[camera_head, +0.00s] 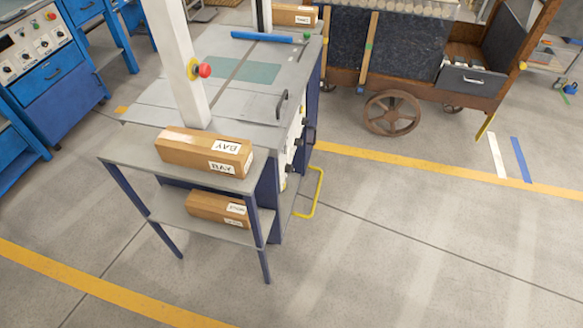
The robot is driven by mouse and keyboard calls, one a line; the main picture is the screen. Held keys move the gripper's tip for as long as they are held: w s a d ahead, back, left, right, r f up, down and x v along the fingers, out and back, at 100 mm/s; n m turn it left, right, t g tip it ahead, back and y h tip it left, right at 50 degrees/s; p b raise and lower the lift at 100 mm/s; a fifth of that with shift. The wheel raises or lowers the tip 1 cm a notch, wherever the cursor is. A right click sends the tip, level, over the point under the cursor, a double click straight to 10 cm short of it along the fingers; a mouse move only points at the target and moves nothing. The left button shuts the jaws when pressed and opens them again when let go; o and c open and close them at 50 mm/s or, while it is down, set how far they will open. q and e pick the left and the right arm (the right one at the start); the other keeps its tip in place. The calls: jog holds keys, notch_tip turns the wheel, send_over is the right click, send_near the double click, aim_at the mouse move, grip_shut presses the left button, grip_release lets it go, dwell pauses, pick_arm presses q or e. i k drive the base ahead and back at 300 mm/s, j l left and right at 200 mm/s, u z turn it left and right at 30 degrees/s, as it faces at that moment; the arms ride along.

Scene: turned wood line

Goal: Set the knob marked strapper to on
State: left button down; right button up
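No label reading "strapper" is legible from here. A panel with several knobs (28,52) sits on a blue cabinet at the upper left; its captions are too small to read. The grey-topped machine (240,72) in the middle has a white side panel (295,128) with dark knobs or handles, seen edge-on, so their markings and settings are hidden. Neither of my grippers is in view.
A cardboard box marked BAY (205,152) lies on the machine's front shelf, another box (218,209) below it. A red button (205,70) is on the white post. A wheeled wooden cart (400,62) stands behind right. The floor (430,245) at front right is clear.

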aim_at(289, 169)
jog(key=l+u, duration=0.1)
jog(key=u, duration=0.4)
jog(key=i+l+u, duration=0.15)
jog(key=l+u, duration=0.25)
jog(key=i+l+u, duration=0.1)
jog(key=l+u, duration=0.3)
jog(key=l, duration=0.15)
jog(key=l+u, duration=0.35)
jog(key=l, duration=0.15)
